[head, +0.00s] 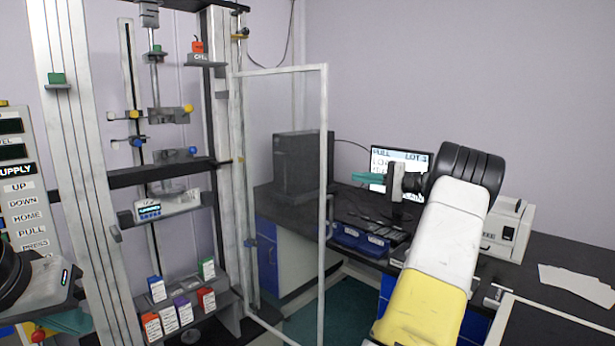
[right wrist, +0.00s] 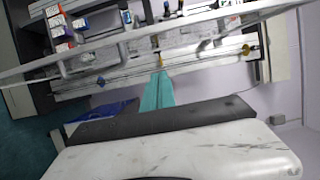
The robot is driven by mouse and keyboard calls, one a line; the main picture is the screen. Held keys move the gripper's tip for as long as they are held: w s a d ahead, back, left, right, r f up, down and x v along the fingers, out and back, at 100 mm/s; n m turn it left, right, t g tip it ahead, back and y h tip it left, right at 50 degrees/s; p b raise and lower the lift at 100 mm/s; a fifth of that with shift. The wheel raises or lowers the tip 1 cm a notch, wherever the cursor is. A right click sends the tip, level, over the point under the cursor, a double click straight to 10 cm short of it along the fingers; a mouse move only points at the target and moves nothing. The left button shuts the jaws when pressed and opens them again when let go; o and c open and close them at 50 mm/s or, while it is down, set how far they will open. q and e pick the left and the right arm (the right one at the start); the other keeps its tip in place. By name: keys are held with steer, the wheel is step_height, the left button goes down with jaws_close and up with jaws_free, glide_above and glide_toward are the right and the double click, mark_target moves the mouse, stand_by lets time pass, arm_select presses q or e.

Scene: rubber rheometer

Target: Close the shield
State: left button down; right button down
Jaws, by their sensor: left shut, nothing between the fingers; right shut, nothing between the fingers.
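The shield (head: 325,130) is a tall clear panel in a pale frame. It stands swung open at the right side of the test machine, its free edge out toward the right. My right gripper (head: 362,178) has its teal fingers shut and empty, and appears just right of the shield's free edge, pointing left. In the right wrist view the shut fingers (right wrist: 160,80) point toward a pale frame bar (right wrist: 125,37), probably the shield's; contact cannot be told. My left gripper (head: 75,322) is shut and empty at the lower left, partly cut off by the picture edge.
The test machine's column (head: 85,190) and shelf of small coloured boxes (head: 170,320) stand left. A control panel (head: 18,190) is at the far left. Behind my right arm, a desk holds a dark computer tower (head: 300,165), a monitor (head: 385,162) and a blue tray (head: 358,240).

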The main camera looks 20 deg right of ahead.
mark_target(323, 176)
steer(key=w+a, duration=0.2)
steer(key=a, duration=0.1)
steer(key=w+a, duration=0.1)
steer(key=a, duration=0.2)
steer(key=w+a, duration=0.2)
steer(key=a, duration=0.1)
steer(key=shift+w+a+r, duration=0.1)
steer(key=shift+w+a, duration=0.15)
steer(key=shift+w, duration=0.05)
steer(key=shift+s+a, duration=0.15)
steer(key=shift+a, duration=0.25)
